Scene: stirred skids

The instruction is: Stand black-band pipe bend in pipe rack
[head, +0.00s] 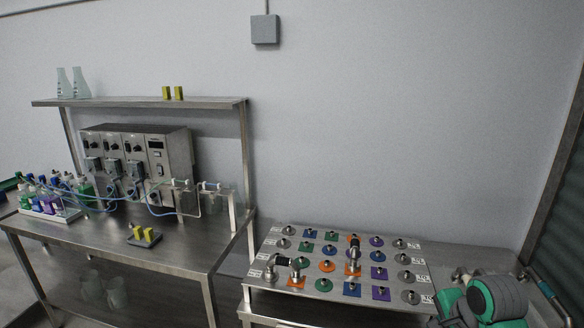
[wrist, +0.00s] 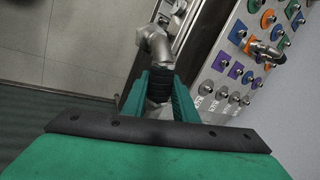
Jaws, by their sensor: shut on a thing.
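My gripper (wrist: 160,98) is shut on a grey metal pipe bend (wrist: 154,42) with a black ribbed band. The band sits between the green fingers, and the bent end points away from my wrist. The pipe rack appears to be the steel board (head: 312,239) with rows of short pegs on coloured squares and round grey pads. In the wrist view the board (wrist: 208,71) lies to the right of the held bend, apart from it. In the head view my green arm is at the lower right, beside the board; its fingers are hard to make out.
Another pipe bend (head: 353,252) stands on the board, also seen in the wrist view (wrist: 262,50). A steel bench (head: 180,255) with instruments, bottles and tubing is at left, under a shelf (head: 140,102).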

